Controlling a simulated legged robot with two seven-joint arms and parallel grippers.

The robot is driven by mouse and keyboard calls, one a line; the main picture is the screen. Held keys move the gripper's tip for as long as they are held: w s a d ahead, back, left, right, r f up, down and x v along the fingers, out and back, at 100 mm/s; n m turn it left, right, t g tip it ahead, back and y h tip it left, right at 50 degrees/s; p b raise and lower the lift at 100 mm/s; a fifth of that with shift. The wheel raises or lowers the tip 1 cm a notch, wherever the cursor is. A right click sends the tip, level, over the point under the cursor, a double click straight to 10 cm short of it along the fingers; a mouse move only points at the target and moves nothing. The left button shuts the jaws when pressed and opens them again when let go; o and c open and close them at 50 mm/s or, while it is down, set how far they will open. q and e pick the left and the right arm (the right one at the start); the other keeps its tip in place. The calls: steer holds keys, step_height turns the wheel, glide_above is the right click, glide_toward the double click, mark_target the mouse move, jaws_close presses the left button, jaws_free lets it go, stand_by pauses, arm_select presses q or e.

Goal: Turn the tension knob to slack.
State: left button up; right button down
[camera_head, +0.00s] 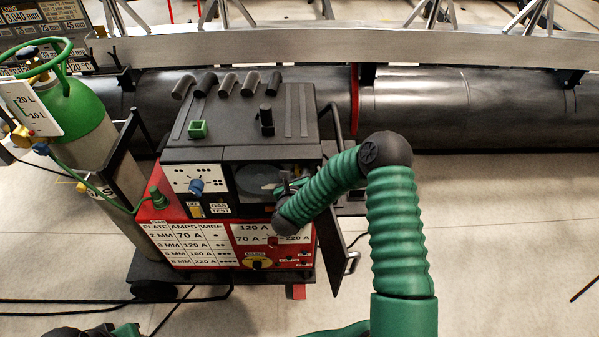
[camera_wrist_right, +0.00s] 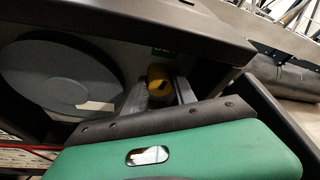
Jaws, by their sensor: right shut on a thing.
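The welding machine (camera_head: 240,143) stands with its side compartment open. My right gripper (camera_head: 284,188) reaches into that compartment, and its fingers are small and partly hidden by my wrist in the head view. In the right wrist view, a yellow knob with a dark mark (camera_wrist_right: 158,77) sits between the two grey fingers of my right gripper (camera_wrist_right: 160,90). The gripper is shut on this knob. Its slack and tight markings cannot be read. A large grey wire spool (camera_wrist_right: 60,78) lies left of the knob. My left gripper's fingers do not show.
A green-topped gas cylinder (camera_head: 75,120) stands left of the machine. Long dark pipe (camera_head: 455,105) runs behind.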

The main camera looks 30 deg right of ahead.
steer(key=shift+f, duration=0.1)
steer(key=c, duration=1.4)
jaws_free()
steer(key=o, duration=0.4)
steer(key=b+v, duration=0.2)
steer(key=v, duration=1.4)
steer(key=shift+s+a, duration=0.15)
steer(key=shift+a, duration=0.15)
